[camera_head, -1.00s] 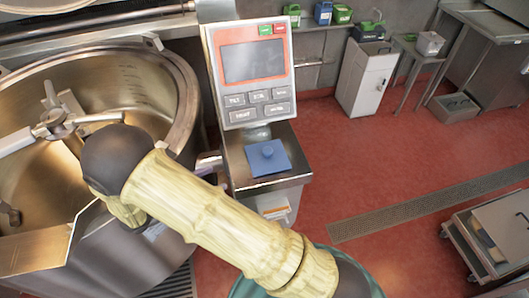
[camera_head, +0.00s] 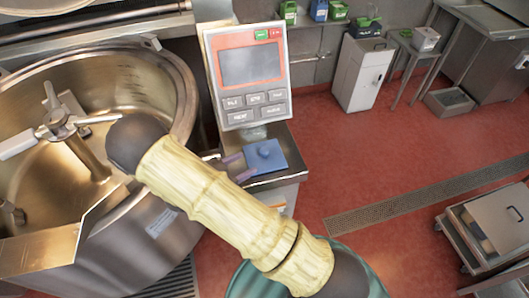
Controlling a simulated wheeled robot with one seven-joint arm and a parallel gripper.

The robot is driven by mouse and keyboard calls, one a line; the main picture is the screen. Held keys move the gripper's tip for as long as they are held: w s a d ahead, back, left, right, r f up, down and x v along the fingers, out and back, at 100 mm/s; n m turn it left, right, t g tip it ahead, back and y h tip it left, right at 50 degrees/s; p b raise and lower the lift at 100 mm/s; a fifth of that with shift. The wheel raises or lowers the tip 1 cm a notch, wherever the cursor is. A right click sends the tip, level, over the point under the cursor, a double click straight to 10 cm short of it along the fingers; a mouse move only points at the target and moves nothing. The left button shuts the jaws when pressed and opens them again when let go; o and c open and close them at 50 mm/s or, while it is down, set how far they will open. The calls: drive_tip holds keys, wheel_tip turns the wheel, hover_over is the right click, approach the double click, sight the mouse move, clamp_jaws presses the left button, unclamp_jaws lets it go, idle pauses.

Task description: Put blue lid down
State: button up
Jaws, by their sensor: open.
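The blue lid (camera_head: 265,157), a flat square with a round knob, lies on the small steel ledge (camera_head: 290,178) below the control panel. My gripper (camera_head: 239,167) is open, with its two purple fingertips at the left side of the lid. The fingers are apart and hold nothing that I can see. Whether a fingertip touches the lid's edge I cannot tell. My arm hides the rest of the gripper and part of the ledge's front.
The control panel (camera_head: 250,65) stands just above and behind the ledge. The large steel kettle (camera_head: 185,110) with its mixing arm is at left. A white cabinet (camera_head: 362,73) stands at the back, and a cart (camera_head: 500,225) at right.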

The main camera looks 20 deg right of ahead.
sight(262, 154)
drive_tip(key=shift+x, duration=0.8)
drive_tip(key=p+x, duration=0.3)
drive_tip(key=x, duration=0.1)
drive_tip(key=shift+w+d, duration=0.25)
drive_tip(key=shift+d, duration=0.1)
drive_tip(key=shift+w+d+f, duration=0.1)
drive_tip(key=shift+d+f, duration=0.1)
drive_tip(key=c, duration=1.2)
drive_tip(key=shift+r, duration=0.1)
drive_tip(key=shift+o, duration=0.2)
wheel_tip(262, 154, up, 18)
drive_tip(key=b, duration=0.3)
